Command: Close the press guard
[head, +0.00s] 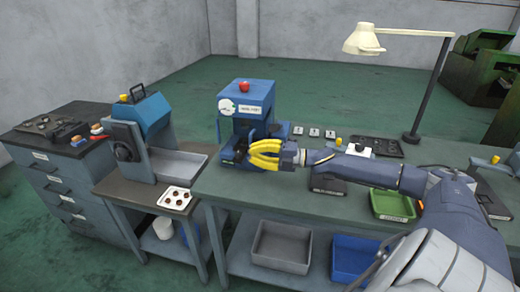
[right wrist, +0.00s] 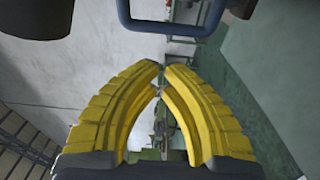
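The blue press (head: 246,98) stands on the long bench, with a red button (head: 244,87) on top and a white label on its front. My right gripper (head: 252,156) is at the press's front opening, its yellow fingers pointing left and covering part of it. In the right wrist view the fingertips (right wrist: 162,65) nearly meet, with nothing seen between them. A dark blue U-shaped bar (right wrist: 170,28) crosses just beyond the tips, apart from them in the picture. I cannot tell if it belongs to the guard, or the guard's position. My left gripper is not in view.
A blue-topped machine (head: 142,113) stands left on a lower table with a white tray (head: 174,198). A lamp (head: 364,40), a green bin (head: 391,204) and small parts occupy the bench's right. Grey (head: 281,247) and blue (head: 352,258) bins sit below.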

